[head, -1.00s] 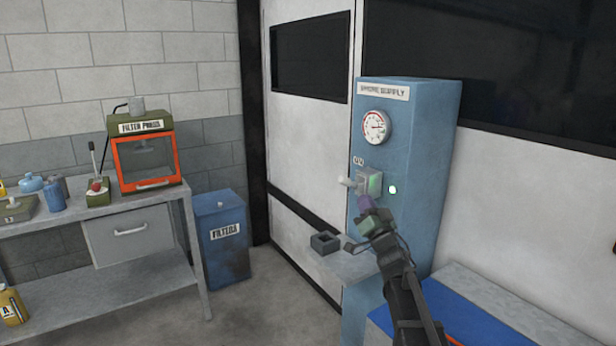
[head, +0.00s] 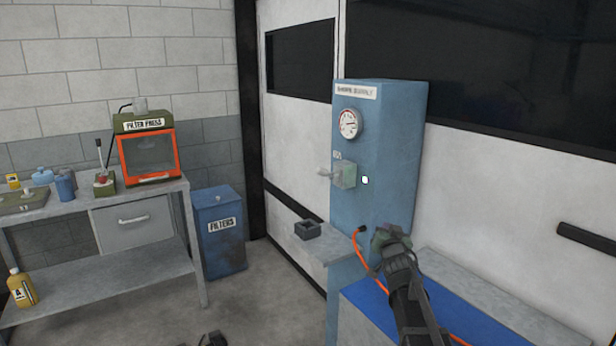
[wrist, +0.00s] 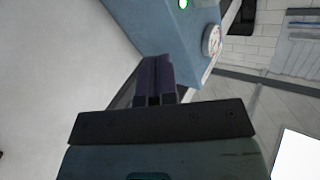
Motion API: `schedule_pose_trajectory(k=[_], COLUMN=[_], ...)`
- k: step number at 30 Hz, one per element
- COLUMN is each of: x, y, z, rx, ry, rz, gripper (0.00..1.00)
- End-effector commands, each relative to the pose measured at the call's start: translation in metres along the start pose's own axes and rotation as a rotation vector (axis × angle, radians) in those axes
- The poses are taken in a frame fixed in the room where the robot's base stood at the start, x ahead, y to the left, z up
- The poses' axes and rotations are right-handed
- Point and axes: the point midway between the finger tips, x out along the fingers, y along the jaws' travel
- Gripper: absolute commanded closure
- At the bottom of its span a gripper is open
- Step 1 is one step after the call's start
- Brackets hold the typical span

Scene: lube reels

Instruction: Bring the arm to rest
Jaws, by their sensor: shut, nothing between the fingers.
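My gripper (head: 390,240) is in front of the lower right part of the blue shore supply cabinet (head: 385,150) in the head view. Its fingertips are hard to make out there. In the wrist view its purple fingers (wrist: 156,78) are together, with nothing between them. The cabinet, with a green light and a gauge, is beyond the fingers in that view. My gripper is apart from the cabinet's switch (head: 343,174).
An orange hose (head: 358,250) runs from the cabinet's lower front. A small grey open box (head: 307,230) sits on the ledge left of it. A bench with a filter press (head: 147,155) and a blue filters bin (head: 220,240) stand left.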

Motion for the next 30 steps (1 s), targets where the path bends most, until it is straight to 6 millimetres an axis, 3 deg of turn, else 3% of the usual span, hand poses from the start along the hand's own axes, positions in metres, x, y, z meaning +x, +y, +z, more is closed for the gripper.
schedule_pose_trajectory(k=[5,8,9,12,15,19,21,22,23,24,30], x=[-0.049,-0.105,-0.132,-0.199,-0.261,-0.334,-0.362,-0.356,-0.352,-0.350,-0.348], y=[0.038,0.054,0.057,0.057,0.051,0.041,0.039,0.037,0.026,0.021,0.005], z=[0.069,0.124,0.146,0.188,0.217,0.249,0.282,0.287,0.240,0.218,0.153], rx=[-0.109,-0.177,-0.201,-0.241,-0.259,-0.251,-0.242,-0.249,-0.247,-0.246,-0.246], ry=[-0.350,-0.657,-0.789,-1.091,-1.337,-1.577,-1.603,-1.602,-1.601,-1.600,-1.598], rz=[0.213,0.298,0.312,0.301,0.252,0.173,0.145,0.142,0.145,0.147,0.150], gripper=[1.00,1.00,1.00,1.00,1.00,1.00,1.00,1.00,1.00,1.00,1.00])
